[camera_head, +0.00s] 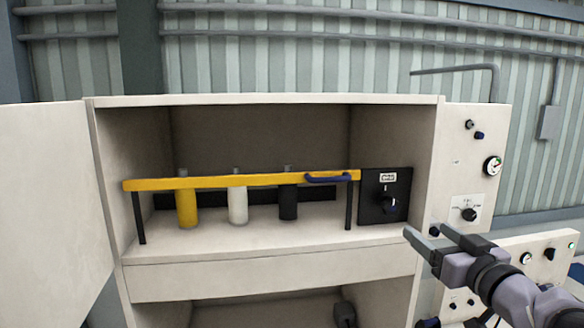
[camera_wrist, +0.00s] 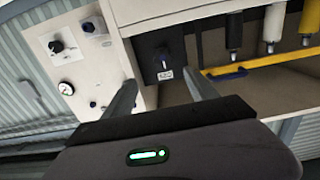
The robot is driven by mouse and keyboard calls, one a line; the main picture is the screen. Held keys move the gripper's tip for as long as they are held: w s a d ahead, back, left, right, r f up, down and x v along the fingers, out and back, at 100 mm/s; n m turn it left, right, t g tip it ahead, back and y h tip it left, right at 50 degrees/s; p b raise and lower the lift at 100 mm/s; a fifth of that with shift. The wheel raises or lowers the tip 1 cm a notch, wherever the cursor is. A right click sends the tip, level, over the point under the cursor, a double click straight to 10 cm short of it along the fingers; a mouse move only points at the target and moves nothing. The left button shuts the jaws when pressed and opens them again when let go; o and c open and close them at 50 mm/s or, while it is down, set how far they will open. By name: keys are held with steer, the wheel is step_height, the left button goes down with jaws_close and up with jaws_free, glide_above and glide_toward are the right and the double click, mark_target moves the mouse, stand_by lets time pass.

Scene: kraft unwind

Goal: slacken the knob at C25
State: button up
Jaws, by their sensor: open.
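A black panel (camera_head: 372,188) stands at the right end of the cabinet shelf. It carries a small white label (camera_head: 388,177), too small to read surely, and a dark blue-black knob (camera_head: 390,205) below it. In the wrist view, which is turned over, the knob (camera_wrist: 164,62) shows with a pale pointer line, and the label (camera_wrist: 165,75) lies under it. My gripper (camera_head: 424,231) is open and empty, in front of the cabinet, to the right of and lower than the knob in the head view. In the wrist view the knob appears between the fingers, apart from them.
A yellow guard bar (camera_head: 240,181) with a blue handle (camera_head: 327,178) crosses the shelf before yellow, white and black cylinders. The open left door (camera_head: 50,190) stands wide. The right side panel (camera_head: 470,150) carries a gauge (camera_head: 493,166) and other knobs, including one (camera_head: 469,214) near my gripper.

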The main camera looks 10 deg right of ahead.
mark_target(393, 206)
steer(key=w+p, duration=0.1)
steer(key=w, duration=0.3)
steer(key=w+p, duration=0.1)
steer(key=w, duration=0.3)
steer(key=w+a+p, duration=0.1)
steer(key=w, duration=0.4)
steer(key=shift+r, duration=0.2)
steer(key=shift+w+a+r, duration=0.1)
steer(key=shift+w, duration=0.2)
steer(key=shift+w+f+p, duration=0.25)
steer(key=shift+w+p, duration=0.1)
steer(key=shift+w, duration=0.6)
steer(key=shift+s+r, duration=0.1)
steer(key=shift+s, duration=0.05)
steer(key=shift+c, duration=0.2)
steer(key=shift+s, duration=0.1)
steer(key=c, duration=1.4)
steer(key=shift+o, duration=0.2)
